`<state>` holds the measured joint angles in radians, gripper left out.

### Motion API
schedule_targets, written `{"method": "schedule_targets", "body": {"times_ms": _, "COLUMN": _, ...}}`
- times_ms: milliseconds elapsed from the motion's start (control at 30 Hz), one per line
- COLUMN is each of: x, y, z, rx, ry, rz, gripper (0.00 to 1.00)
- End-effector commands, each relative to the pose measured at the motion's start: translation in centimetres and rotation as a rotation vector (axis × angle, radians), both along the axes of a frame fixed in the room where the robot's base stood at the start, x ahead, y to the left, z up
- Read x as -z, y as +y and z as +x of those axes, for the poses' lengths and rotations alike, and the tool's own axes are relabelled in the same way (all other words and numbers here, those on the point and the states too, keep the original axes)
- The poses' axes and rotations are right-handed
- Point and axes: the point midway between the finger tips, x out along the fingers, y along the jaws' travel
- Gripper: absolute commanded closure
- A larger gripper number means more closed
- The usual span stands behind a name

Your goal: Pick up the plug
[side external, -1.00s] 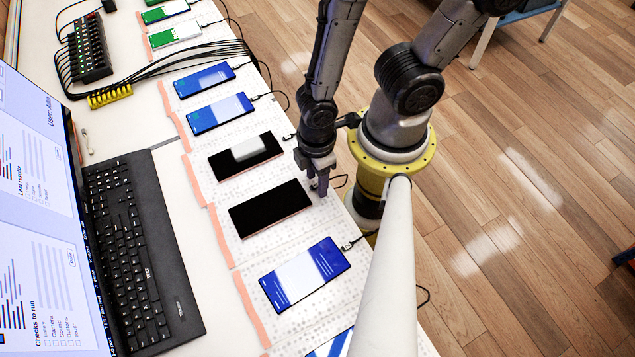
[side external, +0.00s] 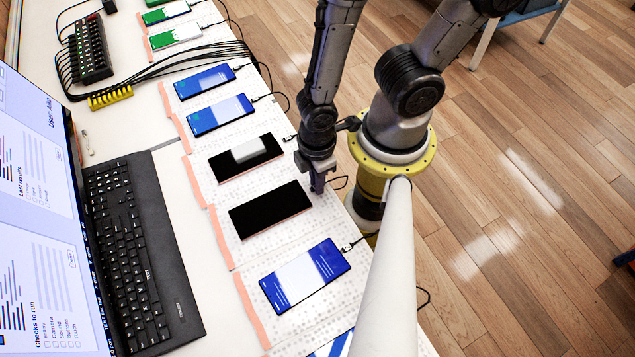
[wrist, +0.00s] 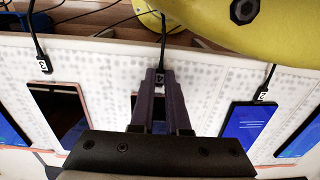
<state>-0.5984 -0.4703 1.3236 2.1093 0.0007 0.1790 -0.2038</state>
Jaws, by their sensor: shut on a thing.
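The plug (wrist: 161,78) is a small dark connector with a white number label and a black cable running up toward the table edge. In the wrist view it sits between the fingertips of my gripper (wrist: 160,88), which is shut on it. In the side view my gripper (side external: 318,188) points down at the table-edge side of a black-screened phone (side external: 270,210), low over the white dotted mat (side external: 225,240). The fingers hide the plug there, and I cannot tell whether it touches the mat.
A phone with a lit blue screen (side external: 304,275) lies in front. Other labelled plugs lie to the left (wrist: 43,64) and right (wrist: 263,94) in the wrist view.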

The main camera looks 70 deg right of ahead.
Motion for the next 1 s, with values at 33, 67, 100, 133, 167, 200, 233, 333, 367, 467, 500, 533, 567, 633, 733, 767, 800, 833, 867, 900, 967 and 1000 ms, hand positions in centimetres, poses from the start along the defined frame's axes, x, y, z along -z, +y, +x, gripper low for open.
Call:
{"method": "schedule_targets", "body": {"times_ms": 33, "x": 0.0, "y": 0.0, "z": 0.0, "rx": 0.0, "ry": 0.0, "rz": 0.0, "gripper": 1.0}}
{"method": "schedule_targets", "body": {"times_ms": 67, "x": 0.0, "y": 0.0, "z": 0.0, "rx": 0.0, "ry": 0.0, "rz": 0.0, "gripper": 1.0}}
{"method": "schedule_targets", "body": {"times_ms": 100, "x": -0.1, "y": 0.0, "z": 0.0, "rx": 0.0, "ry": -0.001, "rz": 0.001, "gripper": 1.0}}
{"method": "schedule_targets", "body": {"times_ms": 133, "x": -0.1, "y": 0.0, "z": 0.0, "rx": 0.0, "ry": -0.001, "rz": 0.001, "gripper": 1.0}}
{"method": "schedule_targets", "body": {"times_ms": 167, "x": -0.2, "y": 0.0, "z": 0.0, "rx": 0.0, "ry": -0.001, "rz": 0.001, "gripper": 1.0}}
{"method": "schedule_targets", "body": {"times_ms": 200, "x": -0.4, "y": 0.0, "z": 0.0, "rx": 0.0, "ry": -0.001, "rz": 0.001, "gripper": 1.0}}
{"method": "schedule_targets", "body": {"times_ms": 233, "x": -0.5, "y": 0.0, "z": 0.0, "rx": 0.0, "ry": -0.001, "rz": 0.001, "gripper": 1.0}}
{"method": "schedule_targets", "body": {"times_ms": 333, "x": -1.4, "y": 0.1, "z": 0.1, "rx": 0.0, "ry": -0.003, "rz": 0.001, "gripper": 1.0}}
{"method": "schedule_targets", "body": {"times_ms": 367, "x": -1.8, "y": 0.1, "z": 0.1, "rx": 0.0, "ry": -0.003, "rz": 0.001, "gripper": 1.0}}
{"method": "schedule_targets", "body": {"times_ms": 467, "x": -3.3, "y": 0.1, "z": 0.1, "rx": 0.0, "ry": -0.005, "rz": 0.004, "gripper": 1.0}}
{"method": "schedule_targets", "body": {"times_ms": 500, "x": -4.0, "y": 0.1, "z": 0.1, "rx": 0.0, "ry": -0.004, "rz": 0.003, "gripper": 1.0}}
{"method": "schedule_targets", "body": {"times_ms": 533, "x": -4.6, "y": 0.1, "z": 0.2, "rx": 0.0, "ry": -0.005, "rz": 0.004, "gripper": 1.0}}
{"method": "schedule_targets", "body": {"times_ms": 567, "x": -5.1, "y": 0.1, "z": 0.2, "rx": 0.0, "ry": -0.006, "rz": 0.004, "gripper": 1.0}}
{"method": "schedule_targets", "body": {"times_ms": 633, "x": -6.4, "y": 0.1, "z": 0.1, "rx": 0.0, "ry": -0.006, "rz": 0.004, "gripper": 1.0}}
{"method": "schedule_targets", "body": {"times_ms": 733, "x": -7.9, "y": 0.1, "z": 0.1, "rx": 0.0, "ry": -0.005, "rz": 0.004, "gripper": 1.0}}
{"method": "schedule_targets", "body": {"times_ms": 767, "x": -8.3, "y": 0.0, "z": 0.1, "rx": 0.0, "ry": -0.004, "rz": 0.003, "gripper": 1.0}}
{"method": "schedule_targets", "body": {"times_ms": 800, "x": -8.8, "y": 0.1, "z": 0.1, "rx": 0.0, "ry": -0.004, "rz": 0.003, "gripper": 1.0}}
{"method": "schedule_targets", "body": {"times_ms": 833, "x": -9.2, "y": 0.1, "z": 0.1, "rx": 0.0, "ry": -0.004, "rz": 0.002, "gripper": 1.0}}
{"method": "schedule_targets", "body": {"times_ms": 867, "x": -9.4, "y": 0.1, "z": 0.1, "rx": 0.0, "ry": -0.004, "rz": 0.002, "gripper": 1.0}}
{"method": "schedule_targets", "body": {"times_ms": 900, "x": -9.7, "y": 0.0, "z": 0.0, "rx": 0.0, "ry": -0.001, "rz": 0.001, "gripper": 1.0}}
{"method": "schedule_targets", "body": {"times_ms": 967, "x": -10.1, "y": 0.1, "z": 0.1, "rx": 0.0, "ry": -0.001, "rz": 0.001, "gripper": 1.0}}
{"method": "schedule_targets", "body": {"times_ms": 1000, "x": -10.3, "y": 0.2, "z": 0.2, "rx": -0.001, "ry": 0.0, "rz": 0.0, "gripper": 1.0}}
